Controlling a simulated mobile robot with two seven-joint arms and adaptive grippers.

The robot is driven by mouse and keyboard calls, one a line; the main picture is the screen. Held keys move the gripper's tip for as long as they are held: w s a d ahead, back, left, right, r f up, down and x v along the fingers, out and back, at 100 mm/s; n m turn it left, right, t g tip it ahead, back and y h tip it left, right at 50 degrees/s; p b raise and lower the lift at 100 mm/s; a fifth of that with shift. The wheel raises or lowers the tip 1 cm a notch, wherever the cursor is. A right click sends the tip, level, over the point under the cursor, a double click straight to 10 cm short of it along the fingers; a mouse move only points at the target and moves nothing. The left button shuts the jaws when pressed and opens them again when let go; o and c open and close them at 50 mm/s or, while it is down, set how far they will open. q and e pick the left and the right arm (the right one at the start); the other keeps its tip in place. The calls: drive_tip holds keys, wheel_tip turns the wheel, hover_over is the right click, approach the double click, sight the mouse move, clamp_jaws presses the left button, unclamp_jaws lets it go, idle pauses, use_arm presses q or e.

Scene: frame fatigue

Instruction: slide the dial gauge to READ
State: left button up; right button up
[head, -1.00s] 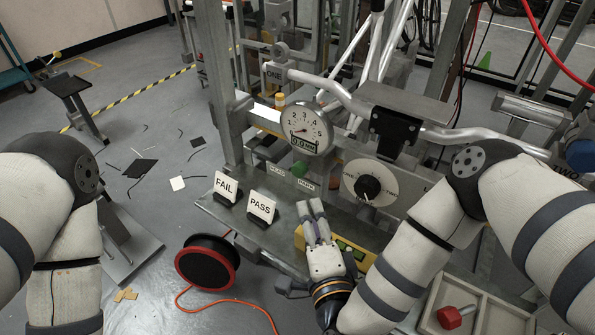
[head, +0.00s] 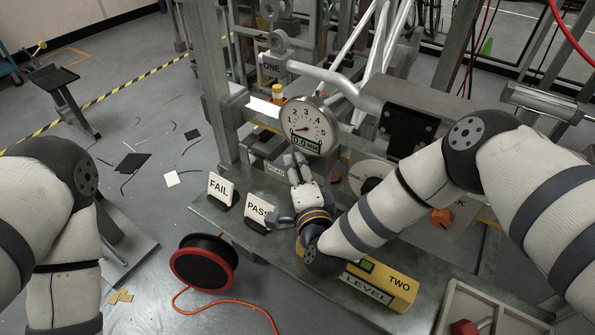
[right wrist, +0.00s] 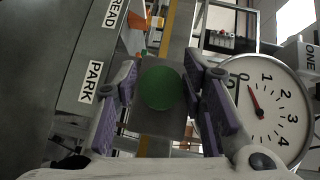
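The dial gauge (head: 309,125) is a round white face with a digital readout of 0.0 MM, standing upright at the middle of the rig; its face also shows at the right of the right wrist view (right wrist: 268,112). A green round knob (right wrist: 161,88) lies between the parted fingers of my right gripper (right wrist: 166,90), with gaps on both sides. The PARK label (right wrist: 90,83) is beside it and the READ label (right wrist: 116,13) farther up. In the head view my right gripper (head: 297,166) is just below the gauge and hides the knob. My left gripper is out of view.
FAIL (head: 221,189) and PASS (head: 258,211) signs stand left of my right gripper. A yellow LEVEL box (head: 385,287) lies under my right forearm. A white rotary dial (head: 366,177) is partly hidden behind my arm. A cable reel (head: 203,262) stands on the floor.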

clamp_jaws()
drive_tip(key=shift+w+a+f, duration=0.1)
drive_tip(key=shift+w+a, duration=0.05)
drive_tip(key=shift+a, duration=0.1)
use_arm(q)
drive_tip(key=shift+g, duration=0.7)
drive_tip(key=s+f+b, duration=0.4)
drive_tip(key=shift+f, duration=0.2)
use_arm(e)
drive_tip(key=w+a, duration=0.5)
drive_tip(key=a, duration=0.2)
drive_tip(key=shift+w+a+r, duration=0.15)
drive_tip(key=shift+w+r, duration=0.05)
drive_tip(key=shift+w, duration=0.05)
drive_tip(key=shift+c, duration=0.6)
unclamp_jaws()
drive_tip(key=shift+o, duration=0.6)
drive_tip(key=shift+w+a+f, duration=0.1)
drive_tip(key=shift+a, duration=0.05)
